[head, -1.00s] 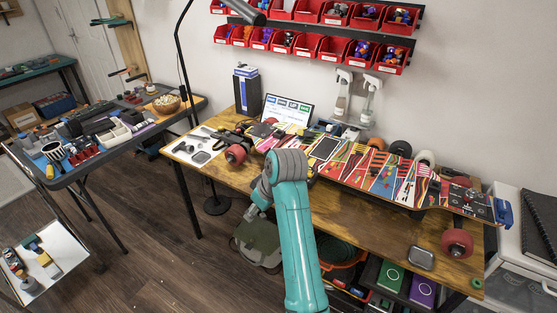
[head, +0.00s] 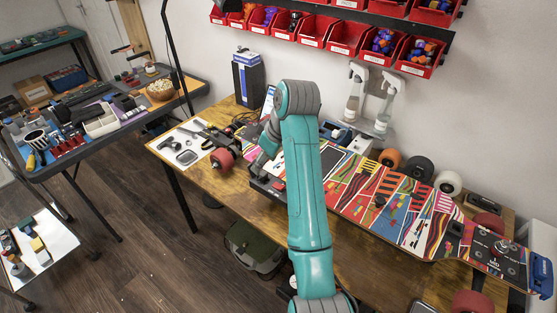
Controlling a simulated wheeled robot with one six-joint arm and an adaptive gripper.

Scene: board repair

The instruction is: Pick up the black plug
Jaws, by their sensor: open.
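The long skateboard (head: 402,207) lies across the workbench with its colourful printed face up. Small black pieces stand on it, one near the middle (head: 379,200) and one toward the right end (head: 455,229). I cannot tell whether either is the black plug. My gripper (head: 258,168) is at the left part of the board, beside the red wheel, well left of both pieces. It is small and partly hidden by my arm. It is open, and I see nothing held in it.
A red wheel (head: 222,159) sticks out at the board's left end. Loose wheels (head: 419,168) and white spray bottles (head: 380,105) stand along the wall. Red bins (head: 347,36) hang above. A white sheet with tools (head: 187,144) covers the bench's left end. The front bench edge is mostly clear.

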